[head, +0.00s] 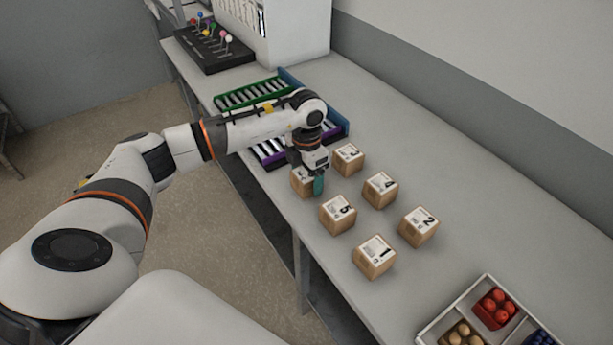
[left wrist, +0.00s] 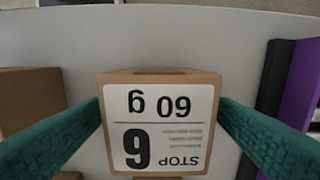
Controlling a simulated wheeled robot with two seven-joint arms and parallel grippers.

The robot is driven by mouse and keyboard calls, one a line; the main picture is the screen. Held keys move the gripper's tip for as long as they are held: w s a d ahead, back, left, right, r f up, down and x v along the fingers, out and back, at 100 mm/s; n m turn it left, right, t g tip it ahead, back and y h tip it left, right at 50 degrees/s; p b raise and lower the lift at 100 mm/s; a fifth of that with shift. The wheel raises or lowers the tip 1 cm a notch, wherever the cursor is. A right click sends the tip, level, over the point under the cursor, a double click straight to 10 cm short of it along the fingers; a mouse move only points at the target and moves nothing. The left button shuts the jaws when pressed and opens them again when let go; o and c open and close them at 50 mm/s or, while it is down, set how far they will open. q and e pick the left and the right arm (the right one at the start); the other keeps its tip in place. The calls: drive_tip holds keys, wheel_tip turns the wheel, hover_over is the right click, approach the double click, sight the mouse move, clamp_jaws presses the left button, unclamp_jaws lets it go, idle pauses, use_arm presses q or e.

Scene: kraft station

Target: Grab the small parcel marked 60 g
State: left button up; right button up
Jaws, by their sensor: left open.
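The small parcel marked 60 g (left wrist: 160,120) is a brown cardboard box with a white label that also reads STOP 6, upside down in the left wrist view. In the head view it is the parcel (head: 298,183) at the table's near edge, partly hidden by my left gripper (head: 310,180). My left gripper is open, with its green fingers (left wrist: 160,130) on either side of the parcel in the left wrist view. I cannot tell whether the fingers touch it. My right gripper does not show.
Parcels numbered 1 (head: 374,257), 2 (head: 418,227), 3 (head: 348,158), 4 (head: 380,189) and 5 (head: 337,214) stand close by on the table (head: 450,170). Roller trays (head: 262,93) lie behind my left gripper. A divided tray (head: 430,338) is at the lower right.

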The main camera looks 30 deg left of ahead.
use_arm(q)
drive_tip(key=shift+f, duration=0.2)
drive_tip(key=c, duration=1.1)
